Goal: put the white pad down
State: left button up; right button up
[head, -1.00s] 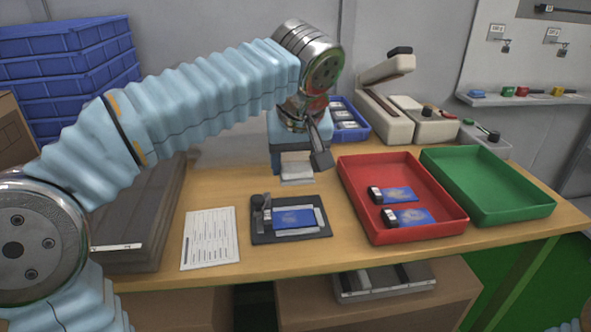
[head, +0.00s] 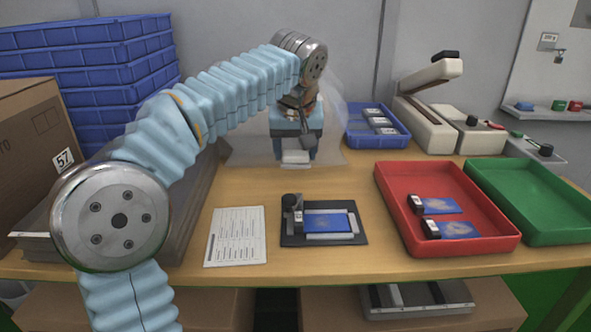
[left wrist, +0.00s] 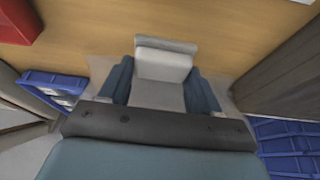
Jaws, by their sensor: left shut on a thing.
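The white pad (head: 296,157) is a small pale block. My left gripper (head: 295,150) is shut on it, with a blue finger on each side, at the back middle of the wooden table. The left wrist view shows the pad (left wrist: 163,66) between the two blue fingers (left wrist: 162,88). The pad's far part is hidden behind the gripper body. I cannot tell whether the pad touches the surface below. My right gripper is not in view.
A dark fixture (head: 290,240) holds a blue board at the front, beside a printed sheet (head: 235,237). A red tray (head: 395,205) with two boards and a green tray (head: 540,215) stand right. A blue bin (head: 365,140) is behind. A clear sheet (head: 240,150) lies around my gripper.

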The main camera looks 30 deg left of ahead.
aim_at(295, 179)
pick_arm(q)
jog(key=shift+w+a+f, duration=0.3)
jog(key=shift+w+f, duration=0.2)
jog(key=shift+f, duration=0.25)
jog(key=x, duration=0.5)
jog(key=shift+s+d+f+b, duration=0.1)
jog(key=shift+s+f+b, duration=0.05)
jog(key=shift+b, duration=0.25)
jog(key=shift+f, duration=0.2)
jog(key=o, duration=0.9)
jog(key=shift+o, duration=0.2)
